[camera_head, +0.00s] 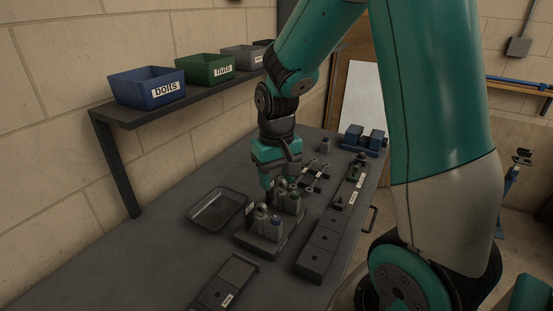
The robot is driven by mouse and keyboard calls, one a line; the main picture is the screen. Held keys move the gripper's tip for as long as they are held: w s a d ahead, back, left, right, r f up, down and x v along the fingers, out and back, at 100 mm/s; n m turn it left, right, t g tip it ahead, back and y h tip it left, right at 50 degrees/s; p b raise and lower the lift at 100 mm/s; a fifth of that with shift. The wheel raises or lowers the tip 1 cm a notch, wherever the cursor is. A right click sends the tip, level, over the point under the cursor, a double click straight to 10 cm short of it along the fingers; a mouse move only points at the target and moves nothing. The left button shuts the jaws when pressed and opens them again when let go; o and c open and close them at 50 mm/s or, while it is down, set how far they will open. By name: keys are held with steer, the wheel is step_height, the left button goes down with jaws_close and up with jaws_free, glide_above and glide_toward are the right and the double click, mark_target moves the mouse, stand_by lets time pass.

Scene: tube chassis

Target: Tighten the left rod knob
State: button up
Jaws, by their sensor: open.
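A grey fixture block (259,246) stands on the bench below my gripper. It carries several short upright cylinders, one with a blue spot (275,220) and one with a greenish spot behind it. The knobs are small and dark here, and I cannot tell for sure which is the left rod knob. My gripper (281,180), teal and dark grey, points down and is open over the back part of this fixture. Its fingertips overlap the rear cylinders in the picture. I cannot tell whether they touch anything, and nothing is visibly held.
An empty grey tray (216,224) lies left of the fixture. Dark slotted blocks (318,252) lie right of it, with small tools behind. Blue bins (365,138) stand at the bench's far end. A wall shelf (147,114) holds labelled bins.

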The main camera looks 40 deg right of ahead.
step_height(320, 180, up, 5)
steer(key=shift+r, duration=0.1)
stand_by(2.4)
steer(key=s+a+r+n+y, duration=0.2)
steer(key=s+a+n, duration=0.2)
steer(key=s+a, duration=0.3)
steer(key=s+a+r+n+y, duration=0.1)
steer(key=s+a+n, duration=0.4)
steer(key=a, duration=0.7)
steer(key=shift+s+a+r+y, duration=0.2)
steer(key=shift+s+r+y, duration=0.2)
steer(key=shift+s+r, duration=0.55)
steer(key=shift+s+f, duration=0.15)
